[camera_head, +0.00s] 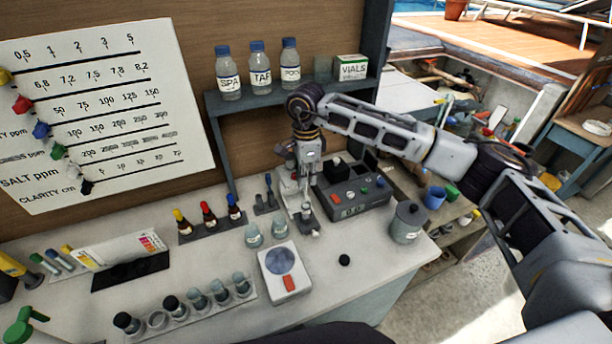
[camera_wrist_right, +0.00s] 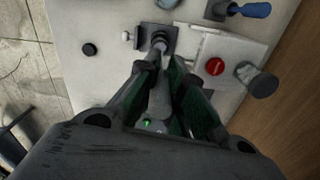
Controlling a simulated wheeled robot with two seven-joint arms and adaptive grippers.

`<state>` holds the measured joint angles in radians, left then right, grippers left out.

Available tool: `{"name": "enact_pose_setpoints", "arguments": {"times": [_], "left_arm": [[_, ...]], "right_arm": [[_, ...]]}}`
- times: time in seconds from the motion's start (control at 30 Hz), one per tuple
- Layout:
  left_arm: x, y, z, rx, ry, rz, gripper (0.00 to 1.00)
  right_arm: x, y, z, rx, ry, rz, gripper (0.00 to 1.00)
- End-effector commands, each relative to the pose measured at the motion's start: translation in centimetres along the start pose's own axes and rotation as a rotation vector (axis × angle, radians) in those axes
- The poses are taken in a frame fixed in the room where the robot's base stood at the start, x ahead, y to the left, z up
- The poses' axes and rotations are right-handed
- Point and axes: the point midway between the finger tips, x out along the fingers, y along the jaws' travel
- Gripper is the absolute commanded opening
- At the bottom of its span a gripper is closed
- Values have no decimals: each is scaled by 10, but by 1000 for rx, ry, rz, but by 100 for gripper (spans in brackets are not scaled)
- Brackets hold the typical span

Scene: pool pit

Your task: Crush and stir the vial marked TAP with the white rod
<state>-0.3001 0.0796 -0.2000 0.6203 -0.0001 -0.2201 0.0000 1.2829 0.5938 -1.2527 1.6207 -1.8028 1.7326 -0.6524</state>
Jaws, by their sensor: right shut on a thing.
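My right gripper (camera_head: 308,165) reaches in from the right and points down over a small stand on the bench. In the right wrist view, its fingers (camera_wrist_right: 168,75) are closed around a slim pale rod (camera_wrist_right: 158,98). The rod's far end is over a small dark block (camera_wrist_right: 155,32) with a pale round top. I cannot tell whether the tip is inside a vial there. A bottle labelled TAP (camera_head: 260,68) stands on the shelf between two others. Two small vials, one (camera_head: 252,236) and another (camera_head: 279,228), stand left of the stand; their labels are unreadable. My left gripper is out of view.
A white device with a red button (camera_head: 286,273) lies in front of the vials. A rack of several vials (camera_head: 247,297) is at front left. A black cap (camera_head: 344,260) lies on clear bench.

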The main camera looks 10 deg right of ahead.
Motion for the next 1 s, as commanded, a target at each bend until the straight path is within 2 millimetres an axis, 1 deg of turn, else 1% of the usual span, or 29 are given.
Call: {"name": "enact_pose_setpoints", "arguments": {"times": [1.0], "left_arm": [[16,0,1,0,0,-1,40]], "right_arm": [[19,0,0,0,0,0,0]]}}
